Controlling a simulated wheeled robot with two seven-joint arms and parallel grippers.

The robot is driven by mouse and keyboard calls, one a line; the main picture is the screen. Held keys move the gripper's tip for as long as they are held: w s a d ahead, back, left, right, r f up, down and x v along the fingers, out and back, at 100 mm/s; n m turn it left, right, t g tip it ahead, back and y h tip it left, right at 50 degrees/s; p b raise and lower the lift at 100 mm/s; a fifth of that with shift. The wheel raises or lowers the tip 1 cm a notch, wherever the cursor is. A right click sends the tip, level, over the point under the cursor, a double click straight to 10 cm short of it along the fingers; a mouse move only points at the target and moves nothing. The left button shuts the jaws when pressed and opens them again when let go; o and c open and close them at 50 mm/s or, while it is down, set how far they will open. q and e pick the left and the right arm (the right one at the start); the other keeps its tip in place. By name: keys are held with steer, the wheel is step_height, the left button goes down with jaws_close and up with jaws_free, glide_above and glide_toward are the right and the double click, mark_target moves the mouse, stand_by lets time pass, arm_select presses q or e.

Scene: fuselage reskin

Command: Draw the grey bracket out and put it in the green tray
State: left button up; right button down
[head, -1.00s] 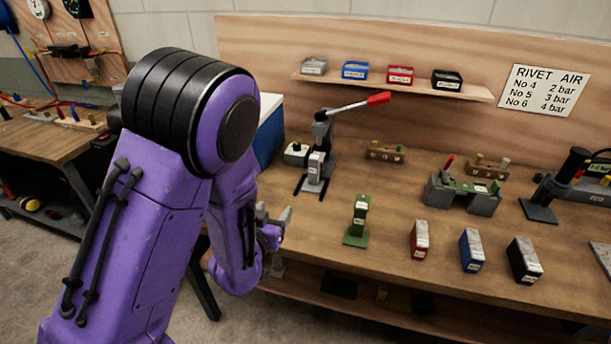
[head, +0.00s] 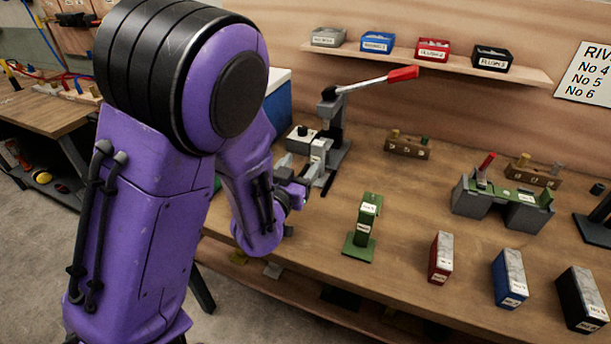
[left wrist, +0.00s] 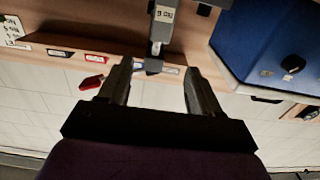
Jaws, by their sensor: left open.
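My left gripper (head: 297,172) is open and empty, just in front of a grey lever press (head: 334,112) on the bench. In the left wrist view, its fingers (left wrist: 157,70) are apart, with a grey upright part (left wrist: 160,30) bearing a white label beyond and between them, not gripped. In the head view a grey labelled piece (head: 320,150) stands at the press; I cannot tell whether it is the grey bracket. No green tray is clearly seen; a small green patch (head: 217,183) shows beside my left arm, mostly hidden. My right gripper is not in view.
A green labelled stand (head: 364,222) and red (head: 441,258), blue (head: 509,278) and black (head: 582,298) blocks stand along the front of the bench. A blue box (head: 278,100) is behind my arm. The press's red-tipped lever (head: 403,74) reaches right.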

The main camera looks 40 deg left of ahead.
mark_target(316, 147)
arm_select(q)
steer(key=x, duration=0.3)
steer(key=p+x, duration=0.1)
steer(key=x, duration=0.3)
steer(key=p+x, duration=0.1)
steer(key=x, duration=0.3)
steer(key=shift+d+f, duration=0.15)
steer(key=shift+f, duration=0.15)
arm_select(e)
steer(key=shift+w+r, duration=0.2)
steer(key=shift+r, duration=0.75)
arm_select(q)
jaws_close()
